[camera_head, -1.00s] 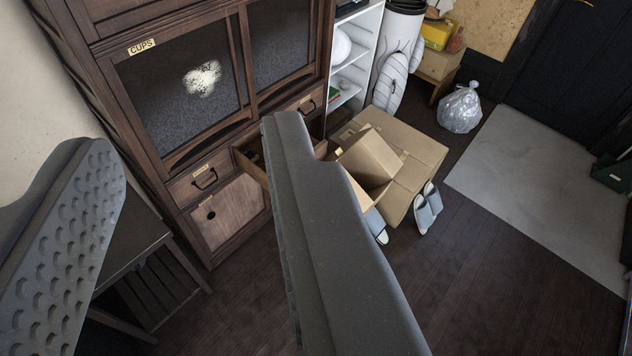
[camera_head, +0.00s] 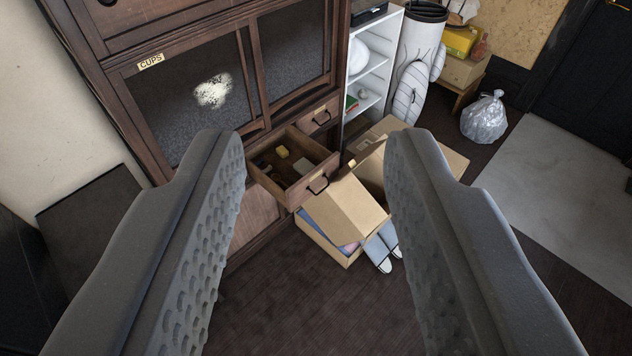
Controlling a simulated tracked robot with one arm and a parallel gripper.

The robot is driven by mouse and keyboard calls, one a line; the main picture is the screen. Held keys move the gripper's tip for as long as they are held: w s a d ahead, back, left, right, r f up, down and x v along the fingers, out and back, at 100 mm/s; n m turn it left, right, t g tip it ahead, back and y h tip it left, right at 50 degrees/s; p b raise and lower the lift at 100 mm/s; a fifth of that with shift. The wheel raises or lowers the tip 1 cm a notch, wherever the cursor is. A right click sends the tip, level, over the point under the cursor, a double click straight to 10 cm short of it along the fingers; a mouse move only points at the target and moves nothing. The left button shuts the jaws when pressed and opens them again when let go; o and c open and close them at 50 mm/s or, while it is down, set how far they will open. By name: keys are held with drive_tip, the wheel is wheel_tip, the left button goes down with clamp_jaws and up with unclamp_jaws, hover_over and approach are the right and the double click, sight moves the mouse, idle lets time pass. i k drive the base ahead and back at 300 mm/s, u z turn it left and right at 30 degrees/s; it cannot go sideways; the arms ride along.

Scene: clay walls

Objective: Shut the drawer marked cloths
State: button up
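An open drawer (camera_head: 310,183) sticks out of the dark wooden cabinet (camera_head: 150,93) in the middle of the view. It has a dark handle and a small label on its front, too small to read. Several small items lie in it, one of them yellow. My gripper (camera_head: 305,150) is open and empty. Its two fingers stand wide apart, one on each side of the drawer in the picture. The left finger hides part of the cabinet front. I cannot read a cloths label anywhere.
A shut drawer (camera_head: 321,116) sits right of the open one. Cardboard boxes (camera_head: 345,212) stand on the floor just below and right of the open drawer, with slippers (camera_head: 380,250) beside them. A white shelf (camera_head: 372,62) and a plastic bag (camera_head: 484,117) are further right. The front floor is clear.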

sight(299, 145)
drive_tip(key=i, duration=0.9)
drive_tip(key=z, duration=0.35)
drive_tip(key=k, duration=0.7)
drive_tip(key=u, duration=0.65)
drive_tip(key=i, duration=1)
drive_tip(key=z, duration=0.05)
